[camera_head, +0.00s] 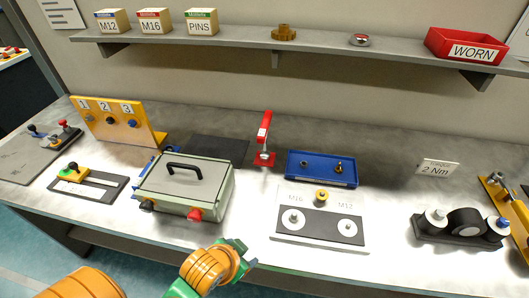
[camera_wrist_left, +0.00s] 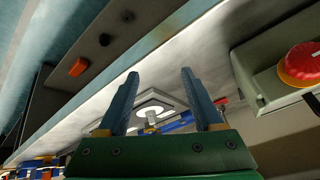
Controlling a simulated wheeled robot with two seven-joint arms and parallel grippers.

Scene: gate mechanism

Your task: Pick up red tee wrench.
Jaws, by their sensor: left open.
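The red tee wrench (camera_head: 264,137) stands upright at the middle of the bench, its foot at a small red base, between the grey-green box and the blue tray. My left gripper (camera_head: 246,254) is low in front of the bench's front edge, well short of the wrench and apart from it. In the left wrist view my left gripper (camera_wrist_left: 160,85) has its two fingers spread with nothing held between them. A small red piece past the right finger there is too small to name. My right gripper is out of view.
The grey-green box (camera_head: 186,187) with red knob stands left of the wrench. The blue tray (camera_head: 322,180) and the white M16/M12 plate (camera_head: 320,240) lie to the right. A dark mat (camera_head: 218,149) lies behind the box. A shelf (camera_head: 330,45) overhangs the back.

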